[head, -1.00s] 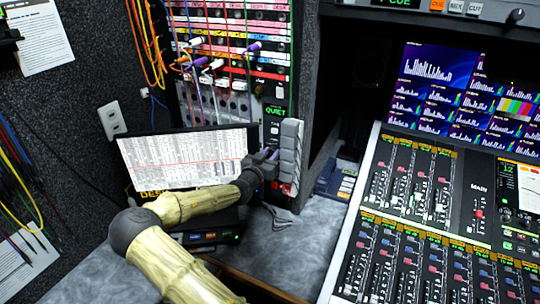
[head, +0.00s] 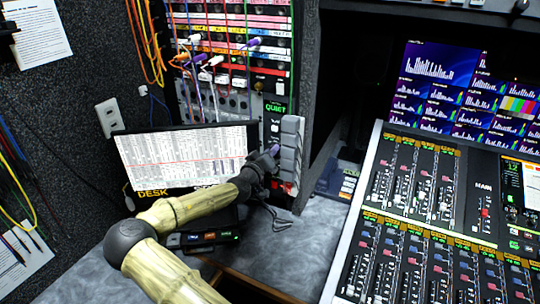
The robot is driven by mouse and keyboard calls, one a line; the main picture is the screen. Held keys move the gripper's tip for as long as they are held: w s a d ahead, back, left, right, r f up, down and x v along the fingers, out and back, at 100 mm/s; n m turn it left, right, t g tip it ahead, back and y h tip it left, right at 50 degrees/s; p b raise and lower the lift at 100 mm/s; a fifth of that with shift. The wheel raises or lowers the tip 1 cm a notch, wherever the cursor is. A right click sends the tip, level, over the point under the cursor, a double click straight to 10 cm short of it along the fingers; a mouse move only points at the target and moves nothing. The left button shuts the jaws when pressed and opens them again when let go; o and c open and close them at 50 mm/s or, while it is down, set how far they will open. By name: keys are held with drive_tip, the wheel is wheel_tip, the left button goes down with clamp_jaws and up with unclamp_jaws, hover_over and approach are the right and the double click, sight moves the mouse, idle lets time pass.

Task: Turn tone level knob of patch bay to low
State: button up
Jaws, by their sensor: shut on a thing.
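The patch bay (head: 222,104) stands at the upper left, with rows of sockets and several coloured cables plugged in. A narrow strip with a green "QUIET" display (head: 275,108) runs down its right side. My gripper (head: 276,160) is at the lower part of this strip, beside a grey ribbed block (head: 291,150). The gripper is seen from behind and is small. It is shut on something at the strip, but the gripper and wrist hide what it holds. The tone level knob cannot be made out.
A screen (head: 185,160) with a printed table stands left of my gripper, and my arm passes in front of it. A small black box (head: 205,240) sits on the grey desk below. A large mixing console (head: 440,215) fills the right. Grey desk (head: 300,245) is bare between them.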

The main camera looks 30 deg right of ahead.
drive_tip(key=shift+w+n, duration=0.1)
drive_tip(key=shift+n, duration=0.5)
drive_tip(key=o, duration=1)
drive_tip(key=shift+a, duration=0.15)
drive_tip(key=b+v, duration=0.1)
drive_tip(key=v, duration=1.6)
drive_tip(key=shift+s+b, duration=0.2)
drive_tip(key=shift+b, duration=0.2)
